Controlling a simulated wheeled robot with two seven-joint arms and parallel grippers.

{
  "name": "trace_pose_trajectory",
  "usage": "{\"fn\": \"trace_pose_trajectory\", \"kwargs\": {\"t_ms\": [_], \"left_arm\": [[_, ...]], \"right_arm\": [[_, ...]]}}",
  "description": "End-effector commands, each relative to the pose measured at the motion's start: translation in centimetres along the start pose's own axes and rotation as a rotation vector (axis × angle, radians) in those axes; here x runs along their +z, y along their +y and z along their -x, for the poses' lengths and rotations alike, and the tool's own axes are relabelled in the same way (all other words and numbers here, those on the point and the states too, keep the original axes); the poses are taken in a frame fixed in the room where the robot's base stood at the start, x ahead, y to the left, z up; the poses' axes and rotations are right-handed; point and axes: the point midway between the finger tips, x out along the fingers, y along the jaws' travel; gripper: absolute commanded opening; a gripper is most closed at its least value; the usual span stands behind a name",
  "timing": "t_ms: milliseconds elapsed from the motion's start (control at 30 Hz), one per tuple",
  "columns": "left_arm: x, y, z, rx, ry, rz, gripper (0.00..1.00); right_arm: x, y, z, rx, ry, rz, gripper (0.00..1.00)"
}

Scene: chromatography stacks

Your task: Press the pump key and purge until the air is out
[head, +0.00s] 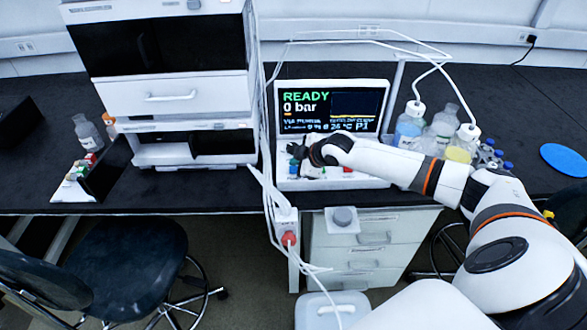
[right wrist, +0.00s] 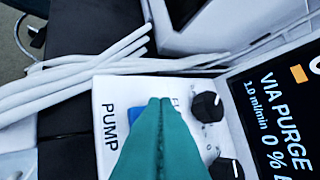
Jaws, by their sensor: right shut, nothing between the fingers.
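The control panel (head: 322,182) is a white console below a screen (head: 331,107) reading READY and 0 bar. In the right wrist view the screen (right wrist: 280,115) reads VIA PURGE and 1.0 ml/min. The pump key (right wrist: 136,123) is blue, beside the printed word PUMP, and partly hidden behind my fingers. My right gripper (head: 294,160) is over the panel's left part. In the right wrist view its teal fingers (right wrist: 160,101) are shut and empty, overlapping the key; I cannot tell whether they touch it. My left gripper is out of view.
Two black knobs (right wrist: 207,106) (right wrist: 226,168) sit right of the fingers. White tubes (head: 269,165) run along the panel's left edge. Instrument stacks (head: 170,90) stand to the left. Bottles (head: 409,124) crowd the bench to the right, behind my right arm.

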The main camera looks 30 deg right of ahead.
Motion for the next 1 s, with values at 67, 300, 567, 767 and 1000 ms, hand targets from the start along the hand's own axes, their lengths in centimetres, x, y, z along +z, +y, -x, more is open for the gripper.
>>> {"fn": "trace_pose_trajectory", "kwargs": {"t_ms": [67, 300, 567, 767, 1000], "left_arm": [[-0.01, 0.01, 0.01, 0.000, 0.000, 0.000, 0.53], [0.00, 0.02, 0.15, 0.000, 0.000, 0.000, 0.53], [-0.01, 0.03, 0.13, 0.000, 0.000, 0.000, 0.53], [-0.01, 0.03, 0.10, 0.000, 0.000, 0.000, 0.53], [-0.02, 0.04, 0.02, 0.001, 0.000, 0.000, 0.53]], "right_arm": [[-0.03, 0.03, -0.03, 0.000, 0.000, 0.000, 0.00], [-0.39, 0.44, -0.53, 0.001, 0.001, -0.001, 0.00], [-0.43, 0.45, -0.58, 0.000, 0.000, 0.000, 0.00], [-0.47, 0.48, -0.63, 0.000, 0.000, 0.000, 0.00], [-0.62, 0.63, -0.84, 0.000, 0.000, 0.000, 0.00]]}}
